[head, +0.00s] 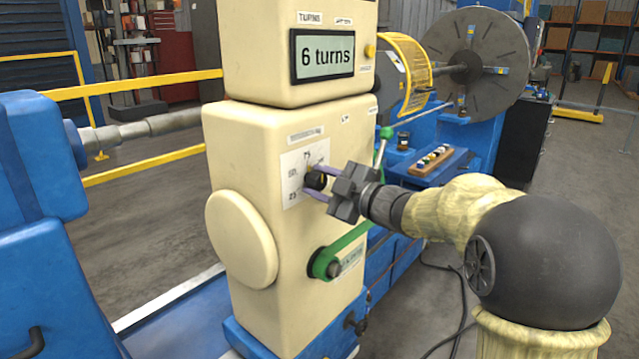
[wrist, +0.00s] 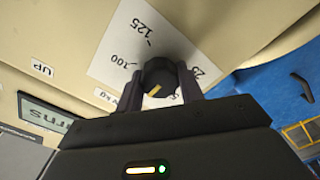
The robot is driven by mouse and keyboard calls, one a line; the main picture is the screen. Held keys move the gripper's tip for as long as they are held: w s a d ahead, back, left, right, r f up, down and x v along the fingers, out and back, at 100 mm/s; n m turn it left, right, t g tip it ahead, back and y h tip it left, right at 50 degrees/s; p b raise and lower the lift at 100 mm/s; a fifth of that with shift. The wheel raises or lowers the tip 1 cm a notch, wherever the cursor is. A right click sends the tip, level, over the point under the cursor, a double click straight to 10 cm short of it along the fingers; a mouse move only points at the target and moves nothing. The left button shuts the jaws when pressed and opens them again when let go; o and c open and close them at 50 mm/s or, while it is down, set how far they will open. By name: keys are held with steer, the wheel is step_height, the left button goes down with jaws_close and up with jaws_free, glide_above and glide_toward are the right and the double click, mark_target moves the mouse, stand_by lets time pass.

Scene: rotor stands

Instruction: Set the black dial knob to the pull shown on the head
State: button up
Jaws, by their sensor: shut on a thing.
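The black dial knob (head: 314,180) sits on a white scale card (head: 293,192) on the front of the cream machine head (head: 240,150). My gripper (head: 318,183) reaches it from the right, shut with one finger on each side of the knob. In the wrist view the knob (wrist: 158,74) lies between the fingertips, and its yellow pointer mark is on the side toward my gripper's body. The card (wrist: 112,45) shows 125, 100 and 25; other numbers are partly hidden by the fingers. The display (head: 322,56) on the head reads "6 turns".
A green lever (head: 345,243) sticks out below my gripper on the same face. A tray of small parts (head: 430,163) lies on the blue bench behind. Yellow rails (head: 140,82) stand to the left.

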steer(key=o, duration=1)
steer(key=v, duration=1.7)
steer(key=shift+d+b, duration=0.2)
steer(key=shift+b, duration=0.25)
steer(key=shift+s+f, duration=0.1)
